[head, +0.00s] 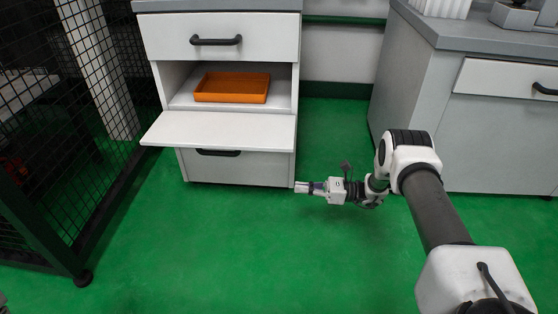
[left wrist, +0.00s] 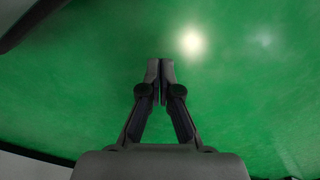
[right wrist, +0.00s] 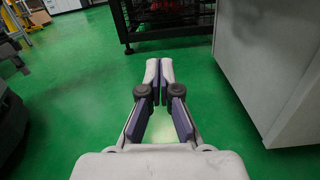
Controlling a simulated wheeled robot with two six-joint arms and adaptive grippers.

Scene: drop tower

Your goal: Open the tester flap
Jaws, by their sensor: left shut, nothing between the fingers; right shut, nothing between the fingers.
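The white flap (head: 220,131) on the pale cabinet is folded down and juts out roughly level in the head view. Behind it the compartment is open, with an orange tray (head: 232,87) inside. My right gripper (head: 299,187) is shut and empty, low beside the cabinet's lower right front edge. It is below the flap's right end and apart from the flap. Its closed fingers also show in the right wrist view (right wrist: 159,66). My left gripper (left wrist: 160,67) is shut and empty over bare green floor in the left wrist view; the head view does not show it.
A closed drawer with a black handle (head: 216,41) is above the compartment. Another drawer handle (head: 218,153) shows under the flap. A black mesh fence (head: 55,120) stands at left, a grey-topped counter (head: 470,110) at right. The green floor in front is clear.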

